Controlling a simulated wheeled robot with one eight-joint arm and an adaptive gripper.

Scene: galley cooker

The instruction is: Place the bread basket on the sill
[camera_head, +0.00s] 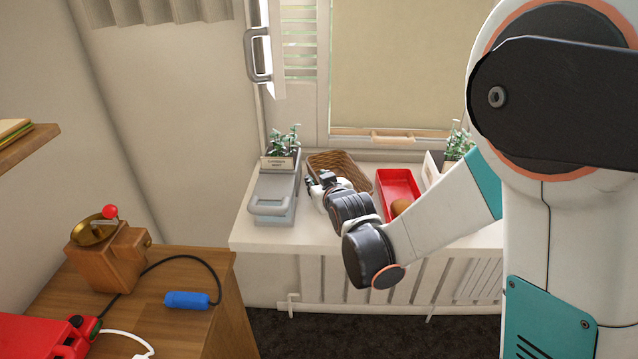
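A brown woven bread basket (347,168) is at the back of the white sill (345,238), below the window and set at an angle. My gripper (312,184) is at the basket's near left side. It overlaps the basket's near part in the picture. Its fingers are small and partly hidden, so I cannot tell whether they are open, shut or touching the rim. I also cannot tell whether the basket rests fully on the sill.
A grey lidded box (272,204) and a potted plant (282,146) stand left of the basket. A red tray (396,184) holding a brown roundish item (401,207) is to the right, near another plant (459,143). A wooden cabinet with a grinder (108,257) stands at lower left.

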